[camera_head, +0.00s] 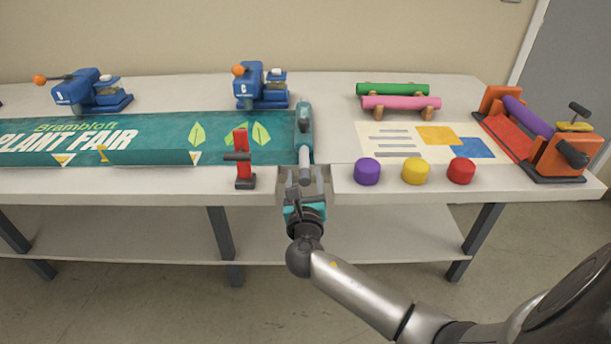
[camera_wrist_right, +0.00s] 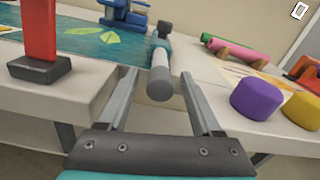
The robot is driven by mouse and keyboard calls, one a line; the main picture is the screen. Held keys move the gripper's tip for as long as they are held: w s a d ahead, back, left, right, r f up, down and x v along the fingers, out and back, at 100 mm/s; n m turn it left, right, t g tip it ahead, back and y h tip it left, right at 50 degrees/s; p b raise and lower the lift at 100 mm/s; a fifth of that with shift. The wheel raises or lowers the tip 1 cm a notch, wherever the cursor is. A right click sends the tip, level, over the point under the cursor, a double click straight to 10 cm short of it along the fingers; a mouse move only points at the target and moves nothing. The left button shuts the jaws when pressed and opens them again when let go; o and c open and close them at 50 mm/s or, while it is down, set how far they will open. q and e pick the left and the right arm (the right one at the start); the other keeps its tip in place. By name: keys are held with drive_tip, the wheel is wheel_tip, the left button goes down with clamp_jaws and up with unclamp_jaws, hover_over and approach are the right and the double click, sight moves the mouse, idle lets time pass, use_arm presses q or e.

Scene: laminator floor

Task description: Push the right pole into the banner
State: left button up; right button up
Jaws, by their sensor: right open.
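The teal banner (camera_head: 150,131), printed "Brambloft PLANT FAIR", lies flat along the left and middle of the table; its leaf-printed end shows in the wrist view (camera_wrist_right: 95,38). At its right edge is a teal sleeve-like roll (camera_head: 304,118). A grey pole (camera_head: 304,160) sticks out of the roll's near end, toward the table's front edge; its round end faces me in the wrist view (camera_wrist_right: 160,86). My right gripper (camera_head: 304,174) is open at the table's front edge. Its fingers (camera_wrist_right: 160,75) lie on either side of the pole's end, not closed on it. My left gripper is not in view.
A red upright clamp (camera_head: 242,160) stands left of the pole. Purple (camera_head: 367,172), yellow (camera_head: 415,171) and red (camera_head: 461,171) knobs stand to the right. Blue presses (camera_head: 261,88) stand behind the banner. Green (camera_head: 392,90) and pink (camera_head: 400,102) rolls lie at the back right.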

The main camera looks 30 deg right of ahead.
drive_tip(key=shift+c, duration=0.2)
clamp_jaws()
drive_tip(key=shift+w, duration=0.1)
idle(1.0)
